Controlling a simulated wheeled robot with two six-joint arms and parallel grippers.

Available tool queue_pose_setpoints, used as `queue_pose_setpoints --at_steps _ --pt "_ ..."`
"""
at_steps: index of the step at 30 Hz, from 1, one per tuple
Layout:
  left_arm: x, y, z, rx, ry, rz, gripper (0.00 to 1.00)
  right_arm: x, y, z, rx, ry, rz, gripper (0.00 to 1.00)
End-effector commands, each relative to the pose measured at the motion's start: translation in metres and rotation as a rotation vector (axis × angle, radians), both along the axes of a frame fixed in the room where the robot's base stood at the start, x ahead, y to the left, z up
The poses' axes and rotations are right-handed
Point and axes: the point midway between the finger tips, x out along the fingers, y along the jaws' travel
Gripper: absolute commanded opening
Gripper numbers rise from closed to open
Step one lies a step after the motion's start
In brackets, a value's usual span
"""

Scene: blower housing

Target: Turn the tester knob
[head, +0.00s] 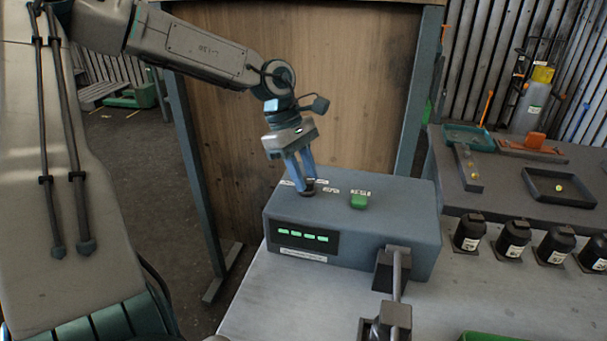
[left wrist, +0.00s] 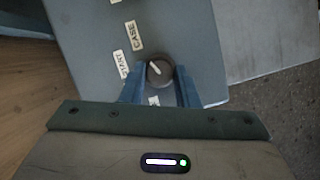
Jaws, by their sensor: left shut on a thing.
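The tester is a blue-grey box (head: 375,240) on the bench, with a dark panel of green lit marks (head: 303,235) on its front and a green button (head: 358,201) on top. The dark round tester knob (head: 306,190) is on the left of its top face. In the left wrist view the knob (left wrist: 159,70) shows a white pointer line, slanting between the printed labels. My left gripper (head: 307,180) points down from above, its blue fingers shut on the knob; the fingers (left wrist: 160,88) also flank it in the left wrist view. My right gripper is not seen.
A dark clamp-like fixture with a rod (head: 397,275) stands at the tester's front right. Several black containers (head: 512,238) line the bench at right. A black tray (head: 560,187) lies behind them. A wooden panel (head: 300,90) stands behind the tester.

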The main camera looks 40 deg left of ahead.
Motion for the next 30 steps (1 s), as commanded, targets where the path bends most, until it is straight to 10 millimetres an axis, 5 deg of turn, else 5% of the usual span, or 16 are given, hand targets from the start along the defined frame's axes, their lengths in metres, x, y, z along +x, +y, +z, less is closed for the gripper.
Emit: queue_pose_setpoints --at_steps 18,19,21,30 --pt "0.0 0.0 0.0 0.001 0.001 -0.046 0.05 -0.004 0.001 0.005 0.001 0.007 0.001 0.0" --pt "0.0 0.0 0.0 0.001 0.001 -0.046 0.34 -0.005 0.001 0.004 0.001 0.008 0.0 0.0" --pt "0.0 0.0 0.0 0.001 0.001 -0.046 0.48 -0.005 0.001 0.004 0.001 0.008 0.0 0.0" --pt "0.0 0.0 0.001 0.0 0.0 -0.044 0.49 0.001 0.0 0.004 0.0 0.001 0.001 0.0"
